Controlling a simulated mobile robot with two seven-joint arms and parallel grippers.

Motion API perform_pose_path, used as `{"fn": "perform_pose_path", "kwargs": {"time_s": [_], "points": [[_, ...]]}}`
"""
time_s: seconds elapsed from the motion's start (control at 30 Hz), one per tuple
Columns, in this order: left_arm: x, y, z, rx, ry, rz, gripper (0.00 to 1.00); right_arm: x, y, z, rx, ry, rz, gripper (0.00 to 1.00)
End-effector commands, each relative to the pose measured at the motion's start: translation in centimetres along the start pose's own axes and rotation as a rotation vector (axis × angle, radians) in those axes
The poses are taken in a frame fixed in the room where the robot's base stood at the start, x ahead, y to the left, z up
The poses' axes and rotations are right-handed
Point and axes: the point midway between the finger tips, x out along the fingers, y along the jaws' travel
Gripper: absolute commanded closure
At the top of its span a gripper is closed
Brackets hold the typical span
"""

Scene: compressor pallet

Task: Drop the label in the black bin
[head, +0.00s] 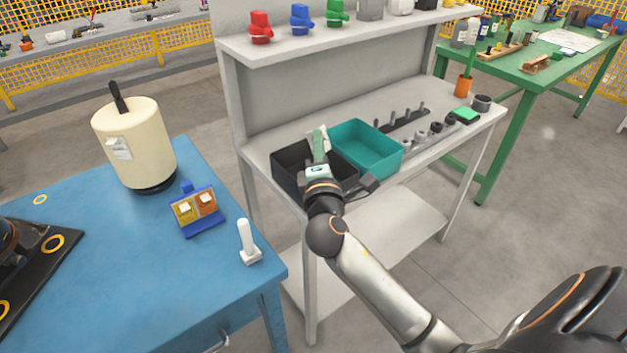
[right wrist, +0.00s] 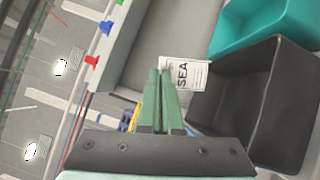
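The black bin (head: 284,178) stands on the grey workbench, left of the teal bin. My right gripper (head: 319,140) is over the black bin in the head view. In the right wrist view, the green fingers of the right gripper (right wrist: 161,78) are together at the tips, on the edge of a white label (right wrist: 186,74) with dark print reading "SEA". The rest of the print is partly hidden or too small to read. The black bin (right wrist: 272,100) lies right of the fingers there, and its visible inside looks empty. My left gripper is not in view.
The teal bin (head: 398,157) adjoins the black bin. A shelf (head: 335,37) with coloured valves runs above the bench. The blue table (head: 95,240) at left holds a cream tank (head: 135,145), a small blue-and-yellow stand (head: 196,212) and a white upright piece (head: 247,242).

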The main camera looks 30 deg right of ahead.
Motion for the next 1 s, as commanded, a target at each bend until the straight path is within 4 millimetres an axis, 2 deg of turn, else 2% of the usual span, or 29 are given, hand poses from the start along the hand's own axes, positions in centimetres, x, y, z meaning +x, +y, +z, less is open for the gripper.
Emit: {"fn": "perform_pose_path", "kwargs": {"time_s": [0.23,0.6,1.0], "points": [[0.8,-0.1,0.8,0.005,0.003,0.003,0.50,0.0,-1.5,-0.3,0.001,-0.005,-0.003,1.00],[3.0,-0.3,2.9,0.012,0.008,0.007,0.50,-0.4,-5.4,-1.4,0.001,-0.005,-0.002,1.00],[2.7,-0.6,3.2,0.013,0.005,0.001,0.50,-0.5,-5.8,-1.5,0.001,-0.005,-0.002,1.00]]}}
